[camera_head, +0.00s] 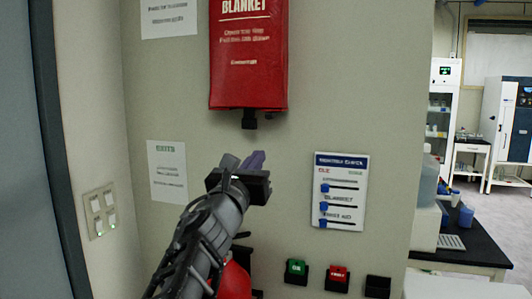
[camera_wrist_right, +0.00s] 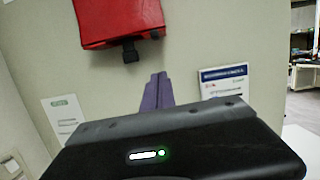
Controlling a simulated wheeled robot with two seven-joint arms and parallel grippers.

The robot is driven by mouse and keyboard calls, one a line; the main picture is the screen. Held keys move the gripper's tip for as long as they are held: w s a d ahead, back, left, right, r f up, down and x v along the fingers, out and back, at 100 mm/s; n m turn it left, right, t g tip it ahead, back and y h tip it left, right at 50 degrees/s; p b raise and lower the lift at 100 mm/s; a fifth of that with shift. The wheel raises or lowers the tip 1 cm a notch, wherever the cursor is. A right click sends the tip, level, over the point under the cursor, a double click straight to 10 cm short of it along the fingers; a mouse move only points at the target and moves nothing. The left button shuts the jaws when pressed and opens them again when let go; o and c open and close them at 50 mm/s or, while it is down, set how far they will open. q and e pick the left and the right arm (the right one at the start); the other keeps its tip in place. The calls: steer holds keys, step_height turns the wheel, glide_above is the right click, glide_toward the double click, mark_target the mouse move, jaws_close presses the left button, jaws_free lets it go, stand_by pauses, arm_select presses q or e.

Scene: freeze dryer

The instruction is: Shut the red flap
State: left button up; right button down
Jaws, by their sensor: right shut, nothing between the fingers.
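A red blanket case (camera_head: 249,85) hangs on the wall above my right gripper, with white lettering and a black tab (camera_head: 249,121) at its lower edge. Its lower part and the tab also show at the top of the right wrist view (camera_wrist_right: 115,22). I cannot tell whether its front is a flap or whether that is open. My right gripper (camera_head: 245,160) is shut and empty, its purple-grey fingers pointing up, just below the tab and apart from it in the picture. The fingers also show in the right wrist view (camera_wrist_right: 158,92). My left gripper is out of view.
A white check board (camera_head: 338,192) with blue sliders is on the wall to the right. Below it are a green button (camera_head: 296,268) and a red button (camera_head: 338,275). A red object (camera_head: 236,281) is partly hidden behind my arm. A switch panel (camera_head: 100,212) is at left.

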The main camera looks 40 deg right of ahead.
steer(key=v, duration=0.2)
steer(key=shift+s+a, duration=0.1)
steer(key=shift+s, duration=0.2)
steer(key=shift+f, duration=0.15)
